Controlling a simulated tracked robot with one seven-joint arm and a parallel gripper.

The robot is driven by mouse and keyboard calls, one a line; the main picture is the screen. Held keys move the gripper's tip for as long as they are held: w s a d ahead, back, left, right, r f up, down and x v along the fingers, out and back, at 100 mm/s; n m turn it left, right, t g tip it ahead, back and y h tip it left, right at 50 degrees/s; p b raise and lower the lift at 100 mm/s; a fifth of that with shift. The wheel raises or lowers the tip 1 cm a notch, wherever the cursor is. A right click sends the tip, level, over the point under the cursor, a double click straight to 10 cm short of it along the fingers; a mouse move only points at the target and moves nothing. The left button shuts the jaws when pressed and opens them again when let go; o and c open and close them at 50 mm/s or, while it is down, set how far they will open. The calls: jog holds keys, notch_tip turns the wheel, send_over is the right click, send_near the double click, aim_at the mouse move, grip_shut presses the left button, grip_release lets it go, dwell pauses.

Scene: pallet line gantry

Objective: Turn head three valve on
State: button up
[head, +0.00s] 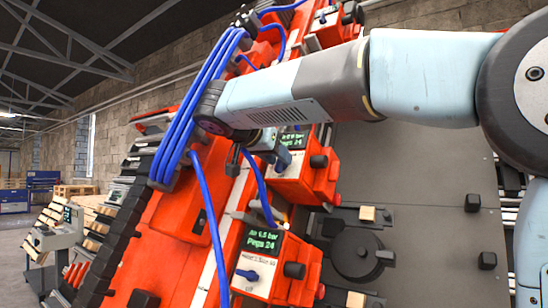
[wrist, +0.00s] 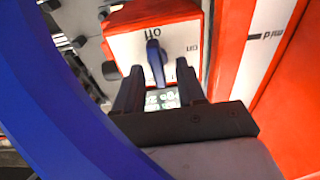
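In the wrist view a blue valve knob (wrist: 155,62) stands on the white face of a red head (wrist: 172,28). It points up in the picture, toward a label that looks like "Off"; an "On" label lies to its right. My gripper (wrist: 158,70) is open, its two dark fingers on either side of the knob's lower end; contact cannot be told. In the head view my gripper (head: 254,158) is in front of a red head with a green-lettered display (head: 293,140).
A nearer red head (head: 282,265) has its own blue knob (head: 247,274) and a display reading "Pegs 24". A grey plate (head: 430,200) lies right.

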grip_shut()
jog(key=shift+a, duration=0.1)
